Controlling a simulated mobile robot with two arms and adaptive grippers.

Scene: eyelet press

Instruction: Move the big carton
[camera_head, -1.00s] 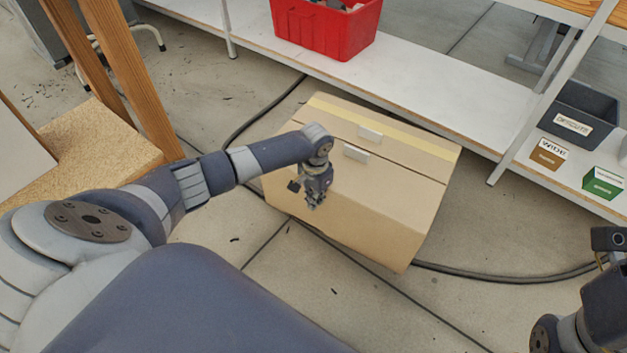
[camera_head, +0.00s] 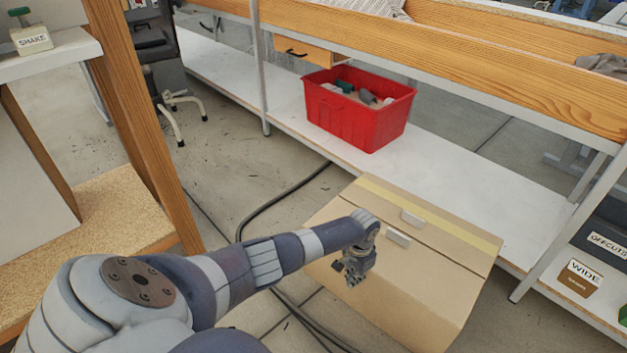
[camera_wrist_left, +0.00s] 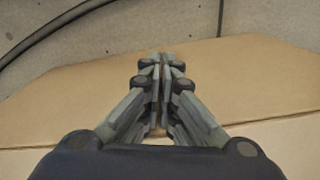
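The big carton (camera_head: 432,287) is a closed brown box with a yellow tape strip and two small pale blocks or handles on its top. It sits on the floor in front of the low white shelf. My left gripper (camera_head: 354,281) is over the carton's near left part in the head view. In the left wrist view, its fingers (camera_wrist_left: 161,62) come together at the tips with nothing visible between them, and the carton's brown surface (camera_wrist_left: 255,85) lies beyond. I cannot tell whether the gripper touches the carton. My right gripper is out of view.
A red bin (camera_head: 360,118) with loose items stands on the white shelf (camera_head: 480,170) behind the carton. An OFFCUTS bin (camera_head: 600,240) and a WIDE box (camera_head: 583,279) are at right. A dark cable (camera_head: 262,207) runs along the floor. A wooden frame (camera_head: 150,130) stands at left.

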